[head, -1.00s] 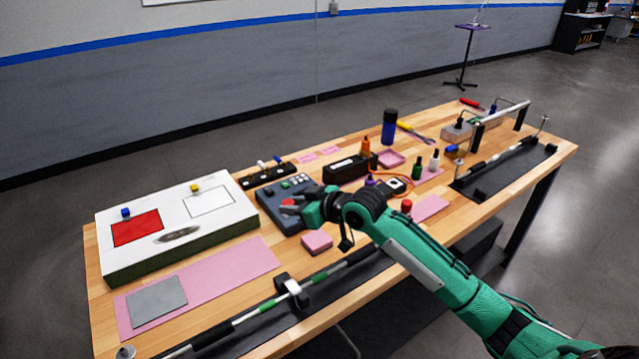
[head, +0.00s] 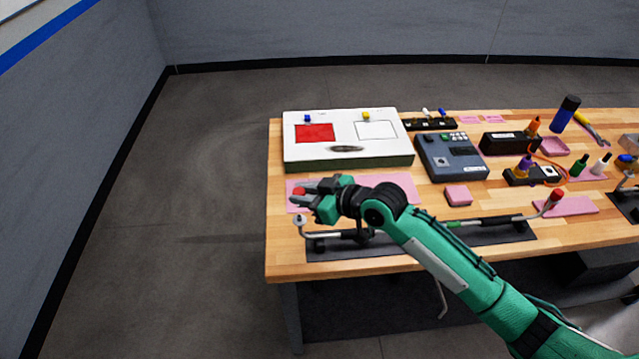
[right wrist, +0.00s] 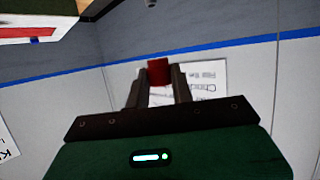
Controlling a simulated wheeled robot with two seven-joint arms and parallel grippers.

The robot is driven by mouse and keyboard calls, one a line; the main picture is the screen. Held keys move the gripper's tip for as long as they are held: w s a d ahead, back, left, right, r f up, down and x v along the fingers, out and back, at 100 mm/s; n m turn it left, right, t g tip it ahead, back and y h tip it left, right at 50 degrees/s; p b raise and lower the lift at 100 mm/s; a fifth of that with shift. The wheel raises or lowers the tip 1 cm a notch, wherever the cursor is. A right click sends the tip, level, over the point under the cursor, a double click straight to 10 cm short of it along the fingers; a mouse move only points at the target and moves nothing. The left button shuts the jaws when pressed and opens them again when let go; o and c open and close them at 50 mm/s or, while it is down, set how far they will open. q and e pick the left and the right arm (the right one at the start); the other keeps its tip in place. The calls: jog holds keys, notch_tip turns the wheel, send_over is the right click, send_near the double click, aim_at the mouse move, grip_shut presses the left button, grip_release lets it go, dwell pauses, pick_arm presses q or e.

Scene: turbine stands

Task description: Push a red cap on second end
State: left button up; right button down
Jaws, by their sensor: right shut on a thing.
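My right gripper (head: 308,196) is shut on a red cap (head: 299,191). In the right wrist view the cap (right wrist: 158,72) sits between the tips of the two dark fingers. My left gripper is not in view.
A white box (head: 345,155) with a red panel stands behind the gripper. A grey keypad device (head: 452,160), a pink block (head: 458,195) and several bottles stand to the right. The table's left edge (head: 267,230) is close to the gripper, with open floor beyond.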

aim_at(305, 223)
jog(key=shift+s+a+f, duration=0.1)
jog(key=shift+s+a, duration=0.05)
jog(key=shift+a, duration=0.05)
notch_tip(305, 223, down, 3)
jog(key=b, duration=0.3)
jog(key=shift+f, duration=0.2)
jog(key=shift+f+b, duration=0.45)
jog(key=shift+f, duration=0.2)
jog(key=shift+f, duration=0.45)
dwell(0.4)
jog(key=shift+f, duration=0.25)
jog(key=shift+f, duration=0.1)
